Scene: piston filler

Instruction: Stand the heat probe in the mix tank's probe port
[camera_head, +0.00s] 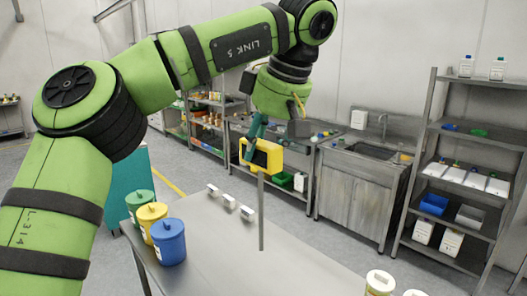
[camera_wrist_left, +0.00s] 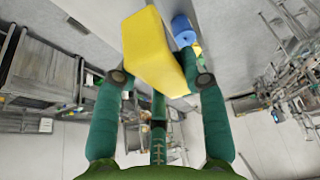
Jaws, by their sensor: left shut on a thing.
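The heat probe has a yellow box-like head (camera_head: 262,155) and a long thin grey stem (camera_head: 261,215) that hangs down, nearly upright, in front of the steel table. My left gripper (camera_head: 254,138) is shut on its yellow head from above. My right gripper is not in view.
Green (camera_head: 139,204), yellow (camera_head: 152,222) and blue (camera_head: 168,241) lidded canisters stand at the table's left edge. Small white blocks (camera_head: 230,201) sit along its far edge. Cream-lidded containers (camera_head: 379,283) are at the lower right. The table's middle (camera_head: 225,250) is clear. Shelves (camera_head: 460,190) and a sink stand behind.

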